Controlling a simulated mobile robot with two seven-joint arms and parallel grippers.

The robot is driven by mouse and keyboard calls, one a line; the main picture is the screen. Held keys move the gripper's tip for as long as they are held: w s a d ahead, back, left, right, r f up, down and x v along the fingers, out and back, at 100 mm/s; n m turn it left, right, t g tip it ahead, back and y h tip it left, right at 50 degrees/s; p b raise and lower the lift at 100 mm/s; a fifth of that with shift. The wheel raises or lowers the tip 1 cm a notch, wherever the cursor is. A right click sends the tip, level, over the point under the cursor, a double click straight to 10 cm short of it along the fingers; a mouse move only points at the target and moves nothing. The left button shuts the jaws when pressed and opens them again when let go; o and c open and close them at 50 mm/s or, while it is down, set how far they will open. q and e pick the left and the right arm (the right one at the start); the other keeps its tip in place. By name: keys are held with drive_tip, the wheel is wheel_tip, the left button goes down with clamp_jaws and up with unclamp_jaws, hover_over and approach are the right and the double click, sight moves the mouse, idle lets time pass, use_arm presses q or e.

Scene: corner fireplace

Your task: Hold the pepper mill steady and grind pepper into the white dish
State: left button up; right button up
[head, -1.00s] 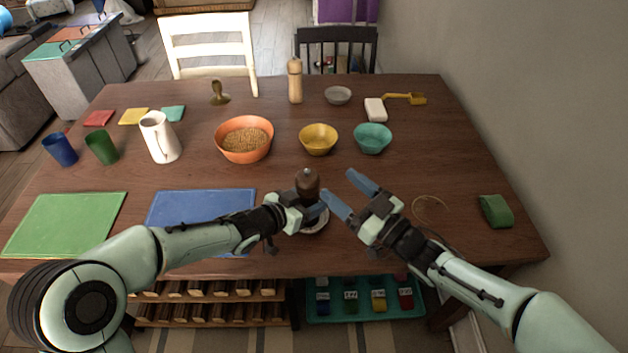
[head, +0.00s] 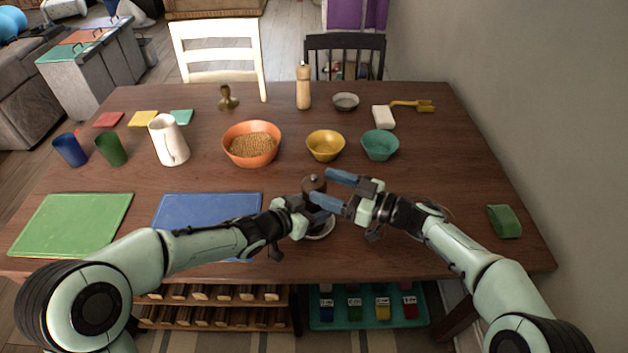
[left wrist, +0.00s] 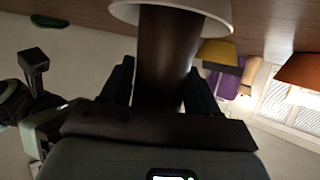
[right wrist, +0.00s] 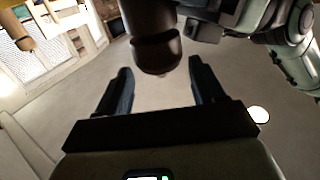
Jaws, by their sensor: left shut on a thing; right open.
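The dark brown pepper mill (head: 314,183) stands upright over the white dish (head: 322,231) at the front middle of the table. My left gripper (head: 308,208) is shut on its body; the left wrist view shows the brown body (left wrist: 166,50) between the fingers, with the dish (left wrist: 218,12) beyond. My right gripper (head: 324,188) is open beside the mill's top, its blue fingers pointing left. In the right wrist view the mill's rounded head (right wrist: 155,45) lies between and just past the open fingertips. The grippers hide part of the mill and dish.
A blue mat (head: 205,210) and a green mat (head: 70,222) lie to the left. An orange bowl of grain (head: 252,145), a yellow bowl (head: 325,146) and a teal bowl (head: 380,145) stand behind. A green block-like thing (head: 504,222) lies at the right.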

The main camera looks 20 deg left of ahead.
sight(325, 187)
drive_tip(key=shift+w+a, duration=0.2)
drive_tip(key=shift+a, duration=0.75)
drive_tip(key=shift+w+a, duration=0.2)
drive_tip(key=shift+a, duration=0.75)
drive_tip(key=c, duration=0.7)
drive_tip(key=shift+m+t+h, duration=0.3)
drive_tip(key=shift+m+t, duration=0.5)
drive_tip(key=shift+t, duration=0.4)
drive_tip(key=o, duration=0.7)
